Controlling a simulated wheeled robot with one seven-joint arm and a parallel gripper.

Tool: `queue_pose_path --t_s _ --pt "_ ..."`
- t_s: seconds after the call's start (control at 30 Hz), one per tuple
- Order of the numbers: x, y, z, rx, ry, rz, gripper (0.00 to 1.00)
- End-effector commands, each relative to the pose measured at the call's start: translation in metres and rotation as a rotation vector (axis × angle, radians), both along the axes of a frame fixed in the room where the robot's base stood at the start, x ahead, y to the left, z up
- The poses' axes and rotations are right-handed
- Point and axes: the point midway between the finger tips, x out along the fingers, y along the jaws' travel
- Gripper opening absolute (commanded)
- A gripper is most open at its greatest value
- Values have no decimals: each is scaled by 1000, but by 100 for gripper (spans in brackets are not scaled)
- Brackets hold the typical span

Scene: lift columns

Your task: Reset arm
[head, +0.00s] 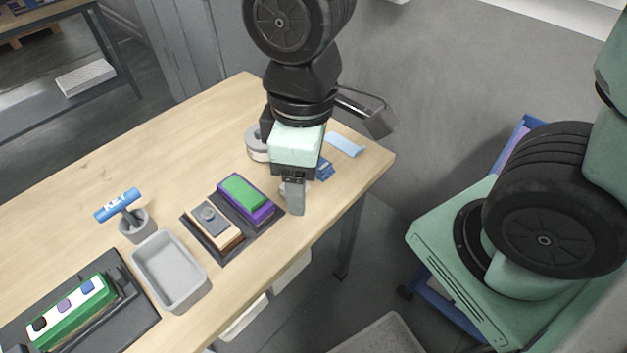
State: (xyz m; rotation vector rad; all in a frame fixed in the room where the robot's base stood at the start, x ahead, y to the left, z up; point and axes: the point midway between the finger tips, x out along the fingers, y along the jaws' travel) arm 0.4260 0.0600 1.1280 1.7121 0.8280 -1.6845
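My gripper (294,200) points down over the right end of the wooden table (85,213), beside the purple and green block. Its fingers look close together in the head view, but I cannot tell whether they are open or shut. No object shows between them. My arm comes down from the top of the view and hides part of the table behind it.
A black tray holds a green block (242,190) in a purple frame and a wooden block (214,228). Left are a grey bin (170,272), a blue key in a cup (135,227) and a buttoned panel (75,312). A tape roll (257,145) lies behind my gripper.

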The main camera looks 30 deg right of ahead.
Motion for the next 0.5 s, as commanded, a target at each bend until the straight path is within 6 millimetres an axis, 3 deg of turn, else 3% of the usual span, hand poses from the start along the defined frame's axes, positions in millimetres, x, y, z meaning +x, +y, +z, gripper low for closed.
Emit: queue_pose_path --t_s 0.03,0.17,0.5 --pt "-14 2 5 9 -2 -62 66" --pt "-33 3 11 26 10 -184 66" --pt "-37 3 12 28 14 -214 66"
